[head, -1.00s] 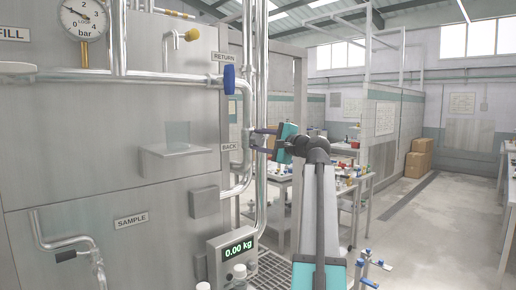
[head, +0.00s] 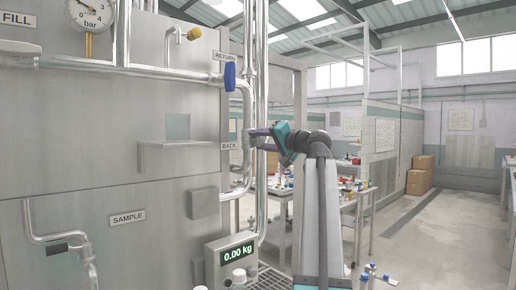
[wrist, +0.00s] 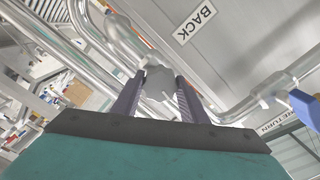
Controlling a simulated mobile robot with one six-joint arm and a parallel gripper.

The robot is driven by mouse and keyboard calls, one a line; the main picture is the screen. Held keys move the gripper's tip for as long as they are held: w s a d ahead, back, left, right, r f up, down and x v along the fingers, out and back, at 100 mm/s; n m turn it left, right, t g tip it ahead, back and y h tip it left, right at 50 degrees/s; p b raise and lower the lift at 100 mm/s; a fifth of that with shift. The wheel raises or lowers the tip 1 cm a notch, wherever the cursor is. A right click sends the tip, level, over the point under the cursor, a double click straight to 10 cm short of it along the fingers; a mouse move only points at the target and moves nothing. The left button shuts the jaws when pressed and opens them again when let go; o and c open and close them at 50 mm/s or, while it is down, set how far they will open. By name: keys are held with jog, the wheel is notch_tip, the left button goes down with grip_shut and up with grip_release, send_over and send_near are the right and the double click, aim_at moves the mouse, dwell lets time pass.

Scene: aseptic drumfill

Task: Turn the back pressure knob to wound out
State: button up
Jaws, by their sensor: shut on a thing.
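The back pressure knob (wrist: 158,84) is a light grey faceted piece on the steel pipe beside the BACK label (wrist: 195,22). In the wrist view it sits between the two dark fingers of my gripper (wrist: 160,98), which are shut on it. In the head view my gripper (head: 255,138) reaches in from the right to the vertical pipe next to the BACK label (head: 231,146). The knob is mostly hidden there by the fingers and pipework. I cannot tell how far it is turned.
A blue-handled valve (head: 230,75) is above at the RETURN label (head: 224,55). Steel pipes (head: 262,190) run close around the gripper. A small shelf (head: 180,143) and a scale display (head: 238,254) reading 0.00 kg are left and below.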

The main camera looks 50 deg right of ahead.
jog(key=shift+r+n+b, duration=0.1)
jog(key=shift+n+b, duration=0.45)
jog(key=shift+n, duration=0.45)
jog(key=o, duration=1)
jog(key=shift+w, duration=0.1)
jog(key=shift+o, duration=0.2)
jog(key=shift+s, duration=0.7)
jog(key=s+a, duration=0.1)
jog(key=s, duration=1.1)
jog(key=shift+s+b, duration=0.25)
jog(key=shift+b, duration=0.1)
